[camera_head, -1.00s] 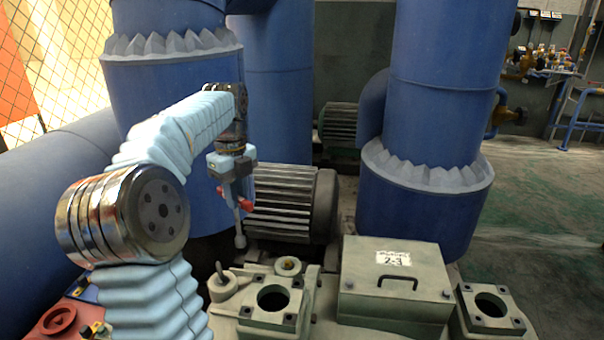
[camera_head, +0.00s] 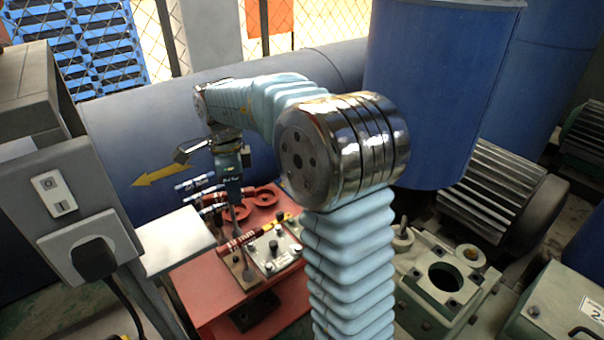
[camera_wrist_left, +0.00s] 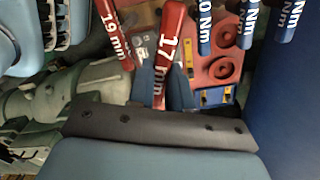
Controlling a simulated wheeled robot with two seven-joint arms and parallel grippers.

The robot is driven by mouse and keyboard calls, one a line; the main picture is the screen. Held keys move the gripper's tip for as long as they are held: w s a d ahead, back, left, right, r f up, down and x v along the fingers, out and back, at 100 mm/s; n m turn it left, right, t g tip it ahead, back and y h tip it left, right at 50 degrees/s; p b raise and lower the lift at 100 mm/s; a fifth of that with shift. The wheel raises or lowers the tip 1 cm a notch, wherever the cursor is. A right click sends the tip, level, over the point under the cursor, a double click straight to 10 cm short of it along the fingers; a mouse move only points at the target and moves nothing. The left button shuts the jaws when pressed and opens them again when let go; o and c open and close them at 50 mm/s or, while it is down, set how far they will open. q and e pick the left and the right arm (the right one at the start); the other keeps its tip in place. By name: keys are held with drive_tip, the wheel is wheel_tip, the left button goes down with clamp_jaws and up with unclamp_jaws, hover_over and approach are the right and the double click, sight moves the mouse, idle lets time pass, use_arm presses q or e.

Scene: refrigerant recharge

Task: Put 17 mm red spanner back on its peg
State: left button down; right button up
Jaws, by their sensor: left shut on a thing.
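The 17 mm red spanner (camera_wrist_left: 172,45) shows its labelled handle in the left wrist view, between the fingertips of my left gripper (camera_wrist_left: 165,88). My left gripper is shut on it. In the head view my left gripper (camera_head: 230,192) points down over the red workbench (camera_head: 195,280), with a grey metal shaft below its fingers. The red 19 mm spanner (camera_wrist_left: 113,30) is beside the held spanner, to its left in the wrist view. A red handle lies low beside the gripper in the head view. I cannot make out the peg for the 17 mm spanner.
Several blue-handled torque tools (camera_head: 195,184) stick out left of the gripper; their Nm labels show in the wrist view. A grey control panel (camera_head: 274,250) sits on the bench. A grey cabinet with a plug (camera_head: 93,258) stands at left, and a large blue pipe (camera_head: 130,125) runs behind.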

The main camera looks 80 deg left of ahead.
sight(228, 202)
use_arm(q)
drive_tip(key=shift+s+d+n, duration=0.4)
drive_tip(key=shift+s+d, duration=0.1)
drive_tip(key=shift+s, duration=0.35)
drive_tip(key=shift+f, duration=0.35)
wheel_tip(228, 202, down, 3)
drive_tip(key=shift+f+b, duration=0.1)
drive_tip(key=shift+b, duration=0.95)
drive_tip(key=shift+f+b, duration=0.45)
drive_tip(key=shift+f, duration=0.05)
drive_tip(key=shift+f, duration=0.4)
